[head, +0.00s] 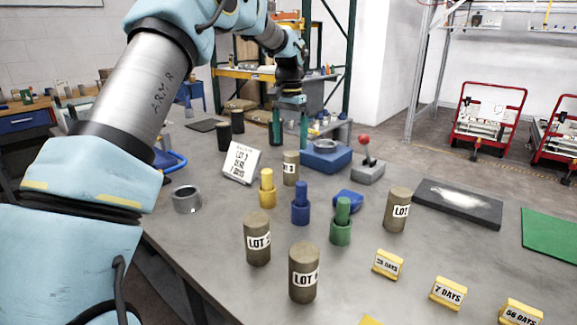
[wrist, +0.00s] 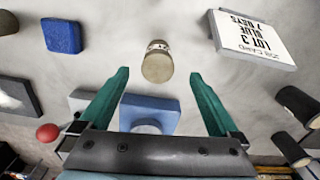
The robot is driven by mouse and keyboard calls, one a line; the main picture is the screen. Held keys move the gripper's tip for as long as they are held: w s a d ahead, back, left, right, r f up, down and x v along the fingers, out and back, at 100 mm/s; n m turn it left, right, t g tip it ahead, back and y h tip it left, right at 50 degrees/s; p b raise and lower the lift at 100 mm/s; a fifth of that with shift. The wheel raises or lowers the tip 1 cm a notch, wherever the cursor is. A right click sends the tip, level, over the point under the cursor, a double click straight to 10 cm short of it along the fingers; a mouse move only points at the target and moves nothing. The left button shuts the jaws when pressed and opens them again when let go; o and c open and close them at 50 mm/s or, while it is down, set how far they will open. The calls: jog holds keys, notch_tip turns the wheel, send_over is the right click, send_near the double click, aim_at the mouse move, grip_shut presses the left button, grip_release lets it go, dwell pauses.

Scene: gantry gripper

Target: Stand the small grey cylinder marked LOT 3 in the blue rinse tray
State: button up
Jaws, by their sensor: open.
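A small grey-brown cylinder (head: 290,170) stands upright mid-table in the head view, its label partly turned away and showing what looks like a 3. It also shows in the wrist view (wrist: 157,66), between the fingertips in the picture. My gripper (head: 290,143) is open and empty, fingers pointing down, above and apart from that cylinder. A blue block-like thing with a grey round top (head: 325,158) stands just right of it. A blue curved rim (head: 177,162) shows at the left, mostly hidden behind my arm. I cannot tell which blue thing is the rinse tray.
A white card (head: 241,162) reading LOT 3, BLUE, 7 DAYS stands left of the cylinder. Yellow, blue and green two-step pieces (head: 300,205) and larger LOT cylinders (head: 257,240) stand nearer. A red-knobbed box (head: 367,170) is at right. The front right has yellow day markers (head: 387,264).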

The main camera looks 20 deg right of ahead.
aim_at(291, 165)
notch_tip(291, 165, down, 4)
jog(key=shift+r+p, duration=0.2)
jog(key=shift+p, duration=0.1)
jog(key=shift+d+f+p, duration=0.15)
jog(key=shift+f+p, duration=0.5)
jog(key=shift+f, duration=0.75)
jog(key=shift+d+f+p, duration=0.15)
jog(key=shift+f+p, duration=0.45)
jog(key=shift+f, duration=0.8)
grip_shut()
jog(key=shift+r, duration=0.1)
